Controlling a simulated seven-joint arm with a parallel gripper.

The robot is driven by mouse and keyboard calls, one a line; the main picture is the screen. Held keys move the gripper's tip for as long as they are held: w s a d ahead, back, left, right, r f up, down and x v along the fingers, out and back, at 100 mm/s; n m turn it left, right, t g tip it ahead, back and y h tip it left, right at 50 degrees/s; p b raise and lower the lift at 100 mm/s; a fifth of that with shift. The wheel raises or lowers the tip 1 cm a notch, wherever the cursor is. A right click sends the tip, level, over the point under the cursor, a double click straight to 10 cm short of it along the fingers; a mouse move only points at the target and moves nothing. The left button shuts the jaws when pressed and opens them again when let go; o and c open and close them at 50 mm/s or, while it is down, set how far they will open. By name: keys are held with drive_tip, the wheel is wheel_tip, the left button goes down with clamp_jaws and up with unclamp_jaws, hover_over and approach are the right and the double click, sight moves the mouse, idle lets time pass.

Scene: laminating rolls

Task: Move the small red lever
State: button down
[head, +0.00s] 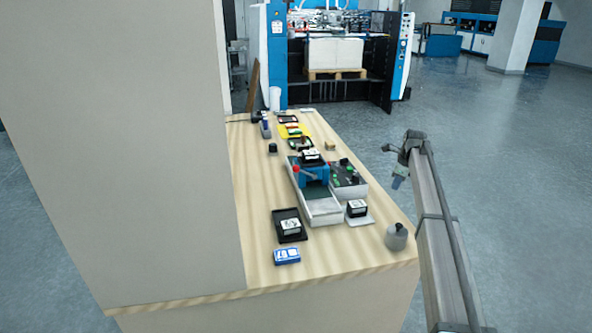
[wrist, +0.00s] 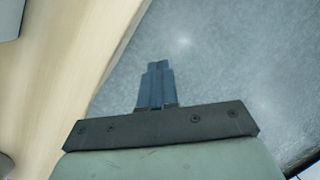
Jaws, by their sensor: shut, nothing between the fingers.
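A small red lever (head: 296,169) shows as a red spot on the left side of a blue laminating device (head: 314,174). The device sits across a long grey tray (head: 322,207) on the wooden table; the lever's exact shape is too small to tell. My gripper (head: 398,183) is to the right of the table, over the floor and well apart from the lever. In the wrist view my gripper (wrist: 158,66) has its blue fingers together with nothing between them. The lever is not seen in the wrist view.
A control box (head: 349,180) with green buttons stands right of the device. A black tray (head: 289,225), a blue-white box (head: 287,256) and a grey bottle (head: 396,237) are nearer the front. A tall beige panel (head: 150,150) blocks the left. Floor right of the table (wrist: 60,60) is clear.

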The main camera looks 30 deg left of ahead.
drive_tip(key=s+a+r+m, duration=0.1)
drive_tip(key=s+a+r, duration=0.3)
drive_tip(key=a+r, duration=0.4)
drive_tip(key=s+a+r+m, duration=0.2)
drive_tip(key=s+a+r, duration=0.1)
drive_tip(key=a+r, duration=0.45)
drive_tip(key=s+a+r+m+g+h, duration=0.1)
drive_tip(key=s+a+r, duration=0.2)
drive_tip(key=s+a, duration=0.3)
drive_tip(key=s+a+r+m+g+h, duration=0.1)
drive_tip(key=s+a, duration=0.5)
drive_tip(key=s, duration=0.8)
wheel_tip(320, 180, up, 2)
drive_tip(key=shift+s+a+r+m+h, duration=0.2)
drive_tip(key=shift+s+a+m+h, duration=0.1)
drive_tip(key=shift+a+m+h, duration=0.15)
drive_tip(key=shift+d+f, duration=0.15)
drive_tip(key=shift+f, duration=0.05)
